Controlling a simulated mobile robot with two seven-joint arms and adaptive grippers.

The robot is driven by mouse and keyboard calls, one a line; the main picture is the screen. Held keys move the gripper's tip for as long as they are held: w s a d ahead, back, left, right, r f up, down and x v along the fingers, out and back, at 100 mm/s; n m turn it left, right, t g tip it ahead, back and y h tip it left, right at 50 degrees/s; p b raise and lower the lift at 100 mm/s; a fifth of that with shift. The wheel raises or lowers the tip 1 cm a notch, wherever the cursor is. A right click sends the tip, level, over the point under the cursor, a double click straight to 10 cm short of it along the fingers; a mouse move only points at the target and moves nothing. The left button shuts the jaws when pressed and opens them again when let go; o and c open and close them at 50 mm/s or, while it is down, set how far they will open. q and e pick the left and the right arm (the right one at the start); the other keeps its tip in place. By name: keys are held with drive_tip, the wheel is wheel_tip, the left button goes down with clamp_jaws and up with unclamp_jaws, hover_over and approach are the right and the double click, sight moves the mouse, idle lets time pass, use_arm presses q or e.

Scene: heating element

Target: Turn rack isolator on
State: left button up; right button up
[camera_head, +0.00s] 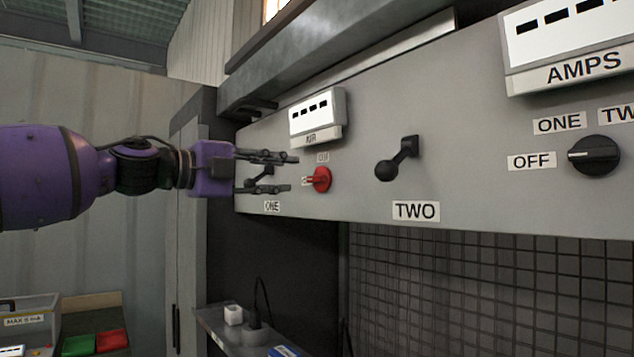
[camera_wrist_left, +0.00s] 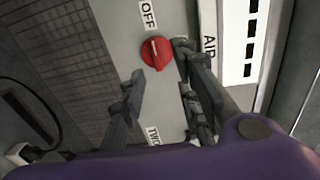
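A red rotary knob (camera_head: 321,179) sits on the grey wall panel (camera_head: 470,130), below the small AIR meter (camera_head: 318,117) and between two black levers. It also shows in the left wrist view (camera_wrist_left: 157,53), beside an OFF label (camera_wrist_left: 148,14). My left gripper (camera_head: 291,173) is open in front of the panel, just left of the red knob in the head view. In the left wrist view its fingers spread towards the knob, with the right fingertip close to it; I cannot tell whether they touch. The label on the knob's left is partly hidden. My right gripper is not in view.
The TWO lever (camera_head: 397,160) sticks out right of the red knob. The ONE lever (camera_head: 262,178) is partly hidden behind my left gripper. A black selector knob (camera_head: 594,156) is at the far right. A metal ledge (camera_head: 340,55) overhangs the panel; a mesh (camera_head: 480,290) lies below.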

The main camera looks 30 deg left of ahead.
sight(313, 178)
use_arm(q)
drive_tip(key=b+x, duration=0.1)
drive_tip(key=x, duration=0.1)
drive_tip(key=b+x, duration=0.1)
drive_tip(key=x, duration=0.1)
drive_tip(key=f+x, duration=0.1)
drive_tip(key=x, duration=0.1)
drive_tip(key=shift+w+b, duration=0.4)
drive_tip(key=shift+w+d+r, duration=0.15)
drive_tip(key=shift+r, duration=0.1)
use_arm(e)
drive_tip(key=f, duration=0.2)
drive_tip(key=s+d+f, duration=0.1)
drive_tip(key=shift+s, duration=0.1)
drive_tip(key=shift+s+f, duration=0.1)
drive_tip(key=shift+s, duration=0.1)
use_arm(q)
clamp_jaws()
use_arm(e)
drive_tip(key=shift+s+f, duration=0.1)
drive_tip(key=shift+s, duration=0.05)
